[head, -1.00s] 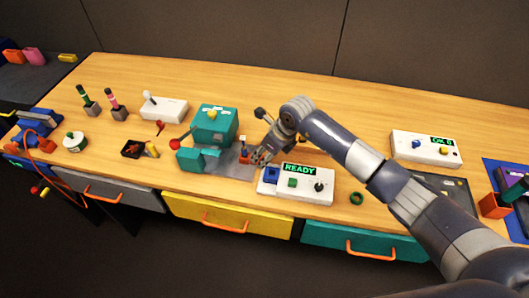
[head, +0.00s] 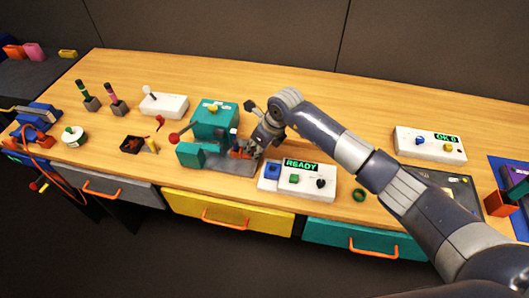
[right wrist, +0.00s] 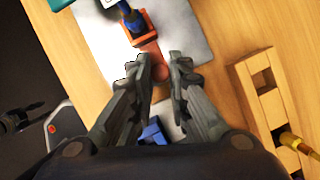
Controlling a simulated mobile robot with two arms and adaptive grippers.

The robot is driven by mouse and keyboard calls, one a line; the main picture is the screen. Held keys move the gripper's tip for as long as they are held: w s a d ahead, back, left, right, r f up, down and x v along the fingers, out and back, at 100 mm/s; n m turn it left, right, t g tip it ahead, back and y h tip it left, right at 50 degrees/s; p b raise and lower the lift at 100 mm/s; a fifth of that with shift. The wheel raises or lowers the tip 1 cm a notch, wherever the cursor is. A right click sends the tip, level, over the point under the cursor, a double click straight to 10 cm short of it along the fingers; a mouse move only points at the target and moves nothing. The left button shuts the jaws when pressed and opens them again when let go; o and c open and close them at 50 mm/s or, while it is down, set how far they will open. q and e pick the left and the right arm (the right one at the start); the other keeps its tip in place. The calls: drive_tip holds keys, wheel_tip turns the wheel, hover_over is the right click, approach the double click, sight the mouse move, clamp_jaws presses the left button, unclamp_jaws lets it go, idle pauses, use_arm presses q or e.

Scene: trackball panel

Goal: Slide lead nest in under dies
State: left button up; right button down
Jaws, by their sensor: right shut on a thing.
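The lead nest is a small orange block (head: 239,154) on the grey plate (head: 228,168) of the teal press (head: 214,123), close beside the press's right side. In the right wrist view the orange nest (right wrist: 138,24) holds a dark blue piece, and a reddish handle with a round knob (right wrist: 160,71) extends from it. My right gripper (right wrist: 165,75) is shut on this knob; it also shows in the head view (head: 256,150), just right of the nest. The dies are not clear to see. My left gripper is out of view.
A white box with a READY display (head: 299,180) stands just right of and in front of the plate. A light wooden holder (right wrist: 248,88) lies to the right in the wrist view. A red-knobbed lever (head: 174,138) sticks out left of the press.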

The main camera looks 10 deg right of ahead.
sight(235, 144)
drive_tip(key=a+b, duration=0.1)
drive_tip(key=w+a+b, duration=0.1)
drive_tip(key=a, duration=0.1)
drive_tip(key=a+b, duration=0.1)
drive_tip(key=a, duration=0.1)
drive_tip(key=shift+w+a, duration=0.1)
drive_tip(key=shift+w, duration=0.3)
drive_tip(key=shift+w+a+b, duration=0.1)
drive_tip(key=shift+a+b, duration=0.2)
drive_tip(key=shift+a+r, duration=0.1)
drive_tip(key=c, duration=1.6)
unclamp_jaws()
drive_tip(key=shift+a, duration=0.1)
drive_tip(key=shift+o, duration=0.6)
